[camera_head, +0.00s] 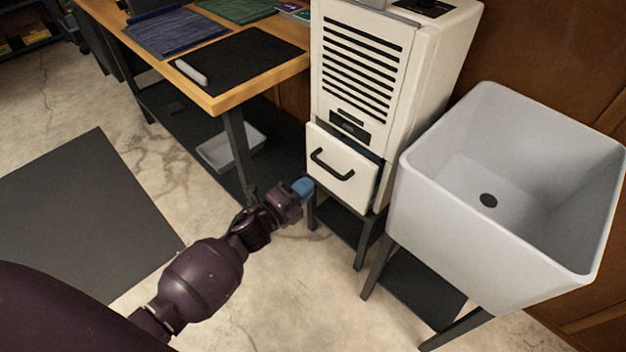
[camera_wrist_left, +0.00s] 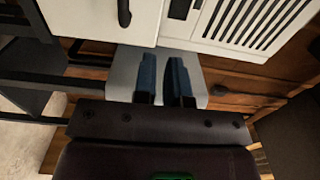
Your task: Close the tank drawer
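The tank drawer (camera_head: 333,188) is the white lower front of a tall white cabinet, with a black bar handle (camera_head: 332,168). Its front stands out from the body, with a dark gap along its top and right side, so it is partly open. In the left wrist view the drawer front (camera_wrist_left: 88,22) shows at the upper left. My left gripper (camera_head: 303,188) has blue fingertips and is beside the drawer's lower left corner; contact cannot be told. In the wrist view its fingers (camera_wrist_left: 164,80) are slightly apart with nothing visible between them. My right gripper is out of view.
The cabinet (camera_head: 400,120) has a vent grille and stands on dark legs. A grey sink (camera_head: 415,220) stands close on its right. A wooden-topped workbench (camera_head: 262,90) is on the left, with a pale bin (camera_head: 250,142) below. The concrete floor in front is open.

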